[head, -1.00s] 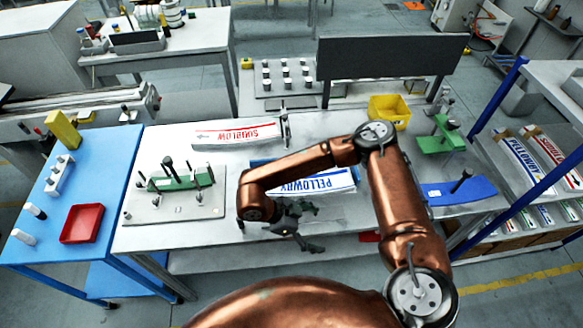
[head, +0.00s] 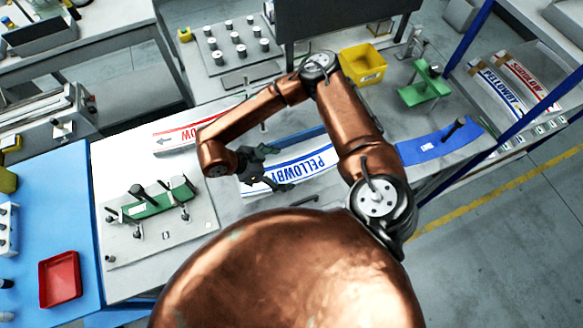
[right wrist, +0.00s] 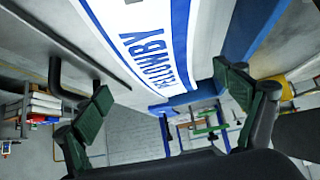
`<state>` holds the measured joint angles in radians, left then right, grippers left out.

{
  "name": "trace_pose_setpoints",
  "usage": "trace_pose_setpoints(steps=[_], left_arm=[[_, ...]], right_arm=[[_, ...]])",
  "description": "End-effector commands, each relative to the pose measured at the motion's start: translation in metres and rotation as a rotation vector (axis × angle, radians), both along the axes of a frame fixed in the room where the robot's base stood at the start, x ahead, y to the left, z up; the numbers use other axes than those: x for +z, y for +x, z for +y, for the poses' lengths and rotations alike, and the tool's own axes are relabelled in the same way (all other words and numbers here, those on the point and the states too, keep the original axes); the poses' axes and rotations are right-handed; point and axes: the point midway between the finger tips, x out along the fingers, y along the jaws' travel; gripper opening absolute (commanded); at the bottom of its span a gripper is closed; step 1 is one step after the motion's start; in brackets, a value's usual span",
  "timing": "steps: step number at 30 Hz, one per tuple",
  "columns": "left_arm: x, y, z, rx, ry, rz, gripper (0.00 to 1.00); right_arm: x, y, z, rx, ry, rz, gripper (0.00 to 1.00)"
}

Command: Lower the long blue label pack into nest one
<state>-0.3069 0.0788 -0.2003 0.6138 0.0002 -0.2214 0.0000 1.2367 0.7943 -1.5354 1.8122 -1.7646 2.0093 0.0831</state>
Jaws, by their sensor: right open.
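The long blue label pack (head: 310,166), white with blue stripes and PELLOWBY lettering, lies on the grey table in the head view. My right gripper (head: 272,168) is open at the pack's left part, which it partly covers. In the right wrist view the pack (right wrist: 150,45) runs between and beyond the spread green-padded fingers (right wrist: 168,98); neither finger visibly presses on it. A blue curved strip (head: 293,137) shows behind the pack. I cannot tell which place is nest one. My left gripper is not in view.
A red-lettered pack (head: 185,133) lies to the left, behind a plate with a green clamp fixture (head: 160,200). A blue curved block (head: 425,150) with a black knob, a green fixture (head: 425,88) and a yellow bin (head: 362,65) stand to the right. A dark panel (head: 335,18) rises behind.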

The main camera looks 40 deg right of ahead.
Motion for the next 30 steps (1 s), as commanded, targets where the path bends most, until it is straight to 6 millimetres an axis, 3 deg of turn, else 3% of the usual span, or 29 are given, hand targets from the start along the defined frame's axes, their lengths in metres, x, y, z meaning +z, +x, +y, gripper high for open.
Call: trace_pose_setpoints(steps=[9, 19, 30], left_arm=[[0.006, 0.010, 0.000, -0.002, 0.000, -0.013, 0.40], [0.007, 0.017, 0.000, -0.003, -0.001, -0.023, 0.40], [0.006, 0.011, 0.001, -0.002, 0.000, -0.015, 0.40]], right_arm=[[-0.034, -0.009, -0.025, -0.005, -0.001, 0.001, 0.90], [-0.040, -0.010, -0.029, -0.002, 0.000, -0.001, 0.90], [-0.040, -0.010, -0.029, -0.002, 0.000, -0.001, 0.65]])
